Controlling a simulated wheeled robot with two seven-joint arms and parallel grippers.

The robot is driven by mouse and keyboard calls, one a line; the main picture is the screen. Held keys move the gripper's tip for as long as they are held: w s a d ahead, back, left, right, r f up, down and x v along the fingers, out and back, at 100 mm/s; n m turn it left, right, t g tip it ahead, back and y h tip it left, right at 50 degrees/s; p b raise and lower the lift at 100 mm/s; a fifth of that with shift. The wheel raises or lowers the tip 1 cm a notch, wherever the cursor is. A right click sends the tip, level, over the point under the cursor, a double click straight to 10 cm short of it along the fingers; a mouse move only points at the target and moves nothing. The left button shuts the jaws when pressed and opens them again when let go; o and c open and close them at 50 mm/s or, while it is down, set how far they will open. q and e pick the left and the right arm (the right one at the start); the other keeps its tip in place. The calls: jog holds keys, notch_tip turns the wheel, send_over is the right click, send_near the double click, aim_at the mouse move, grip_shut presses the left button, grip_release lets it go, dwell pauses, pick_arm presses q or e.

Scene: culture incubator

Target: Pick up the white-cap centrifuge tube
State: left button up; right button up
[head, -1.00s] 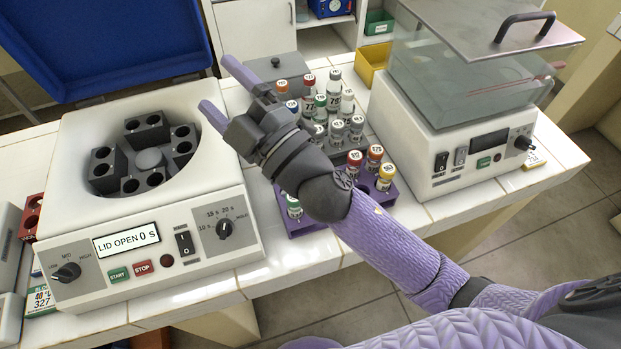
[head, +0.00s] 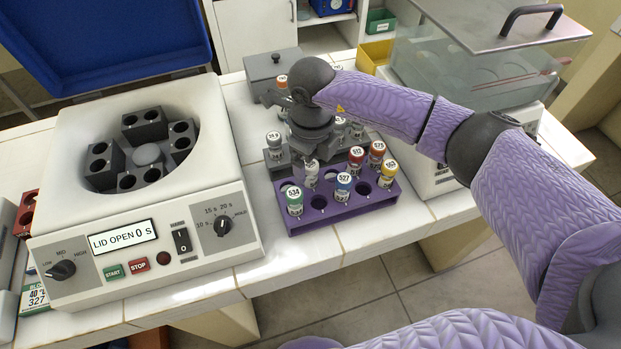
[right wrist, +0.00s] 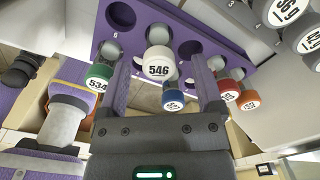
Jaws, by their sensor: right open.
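The white-cap tube (head: 311,173), marked 546 in the right wrist view (right wrist: 158,66), stands in the purple rack (head: 318,216) at its back row. My right gripper (right wrist: 160,62) is open and points down over the rack, with one finger on either side of the white cap. The fingers look apart from the cap, but the exact gap is hard to tell. In the head view my right gripper (head: 310,150) is just above and behind the white-cap tube, its fingers partly hidden. My left gripper is not in view.
A grey rack (head: 278,170) with tubes is behind. The open centrifuge (head: 150,240) is left, a water bath (head: 440,175) right.

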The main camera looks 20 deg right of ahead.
notch_tip(320, 180, down, 2)
jog(key=shift+f, duration=0.2)
grip_shut()
jog(key=shift+r, duration=0.1)
